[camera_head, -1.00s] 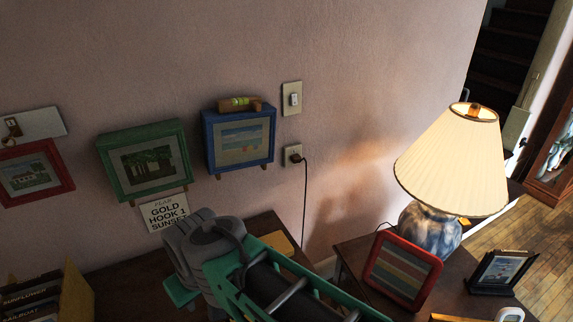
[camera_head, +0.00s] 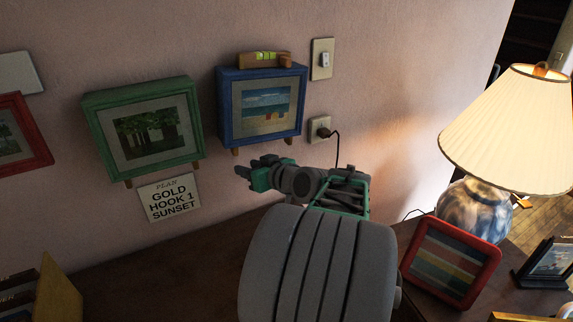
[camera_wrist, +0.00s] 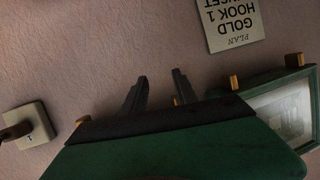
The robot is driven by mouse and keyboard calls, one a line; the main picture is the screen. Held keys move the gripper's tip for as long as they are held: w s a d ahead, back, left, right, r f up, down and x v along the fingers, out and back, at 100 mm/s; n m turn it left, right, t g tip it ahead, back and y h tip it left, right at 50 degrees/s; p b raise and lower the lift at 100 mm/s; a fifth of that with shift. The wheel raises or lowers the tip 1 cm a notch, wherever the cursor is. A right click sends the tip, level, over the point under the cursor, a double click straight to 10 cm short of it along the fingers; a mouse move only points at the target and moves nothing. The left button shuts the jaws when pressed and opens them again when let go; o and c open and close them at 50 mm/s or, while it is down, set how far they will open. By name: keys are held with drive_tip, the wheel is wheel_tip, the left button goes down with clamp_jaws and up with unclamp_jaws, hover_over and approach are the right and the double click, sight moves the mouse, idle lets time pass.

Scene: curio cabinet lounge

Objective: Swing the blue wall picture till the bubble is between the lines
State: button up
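The blue wall picture (camera_head: 225,112) hangs on the wall in the head view, with a beach scene in it and wooden pegs below. A wooden level (camera_head: 247,60) with a yellow-green vial lies along its top edge; the vial is too small to tell where the bubble sits between the lines. My gripper (camera_head: 257,167) is just below the picture, pointing left, with a small gap to its lower edge. In the wrist view my gripper (camera_wrist: 159,75) has its two dark fingers apart with nothing between them. Its green body hides most of the blue picture there.
A green-framed picture (camera_head: 99,140) hangs to the left, above a plan card (camera_head: 168,198). A switch (camera_head: 322,60) and a plugged outlet (camera_head: 320,128) are to the right. A lamp (camera_head: 510,130) and red-framed picture (camera_head: 408,257) stand on the right table.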

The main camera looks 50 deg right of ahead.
sight(291, 144)
drive_tip(key=s+d+m+t+h, duration=0.1)
drive_tip(key=s+d, duration=0.1)
drive_tip(key=d, duration=0.2)
drive_tip(key=s+d+r+t+h+b, duration=0.1)
drive_tip(key=s+d+h, duration=0.1)
drive_tip(key=d, duration=0.2)
drive_tip(key=s+d+r+m+t+h+b, duration=0.1)
drive_tip(key=s+d, duration=0.2)
drive_tip(key=d, duration=0.1)
drive_tip(key=shift+s+r+m, duration=0.1)
drive_tip(key=shift+m, duration=0.2)
drive_tip(key=p+x, duration=0.1)
drive_tip(key=x, duration=0.6)
drive_tip(key=shift+d, duration=0.1)
drive_tip(key=shift+c, duration=0.4)
clamp_jaws()
